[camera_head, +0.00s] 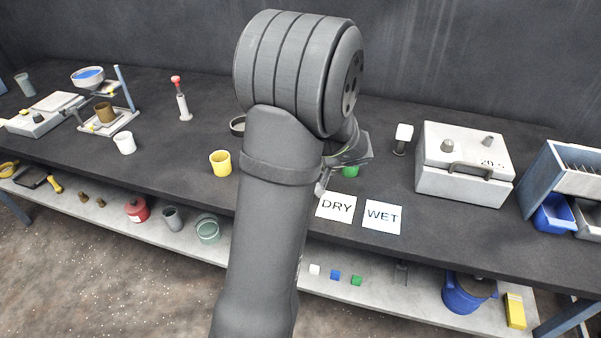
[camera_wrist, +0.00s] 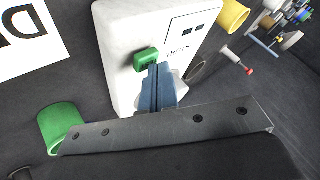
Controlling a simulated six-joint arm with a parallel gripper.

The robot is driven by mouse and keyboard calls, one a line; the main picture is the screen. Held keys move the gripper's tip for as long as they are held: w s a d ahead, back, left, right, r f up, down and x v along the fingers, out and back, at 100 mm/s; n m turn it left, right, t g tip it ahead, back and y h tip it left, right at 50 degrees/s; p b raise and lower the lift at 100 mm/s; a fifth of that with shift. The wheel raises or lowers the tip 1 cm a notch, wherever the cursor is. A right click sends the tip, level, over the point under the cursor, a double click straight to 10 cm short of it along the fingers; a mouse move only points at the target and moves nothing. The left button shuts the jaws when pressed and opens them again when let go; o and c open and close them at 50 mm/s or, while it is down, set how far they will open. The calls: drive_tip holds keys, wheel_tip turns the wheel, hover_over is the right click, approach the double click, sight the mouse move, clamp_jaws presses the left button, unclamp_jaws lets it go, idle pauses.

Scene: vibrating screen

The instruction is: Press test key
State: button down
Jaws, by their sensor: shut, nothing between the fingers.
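A white boxy device (camera_wrist: 118,30) with a dark-windowed panel and partly legible lettering fills the upper middle of the wrist view. A green key (camera_wrist: 145,56) stands out from its face. My gripper (camera_wrist: 160,70) has its blue-grey fingers together and empty, with the tips right at the key's lower right edge. I cannot tell whether they touch it or whether the key is pushed in. In the head view my arm hides the device, and only part of my gripper (camera_head: 324,183) shows beside the arm.
A green cup (camera_wrist: 60,126) is close to my gripper's left side; it also shows in the head view (camera_head: 351,171). DRY (camera_head: 336,206) and WET (camera_head: 382,216) cards lie near the bench's front edge. A yellow cup (camera_head: 220,163) stands left of my arm, a white case (camera_head: 463,180) to the right.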

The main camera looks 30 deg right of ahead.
drive_tip(key=shift+r, duration=0.65)
drive_tip(key=shift+r, duration=0.1)
drive_tip(key=shift+r, duration=2.4)
wheel_tip(320, 180, up, 4)
drive_tip(key=shift+f, duration=0.1)
drive_tip(key=shift+f, duration=0.1)
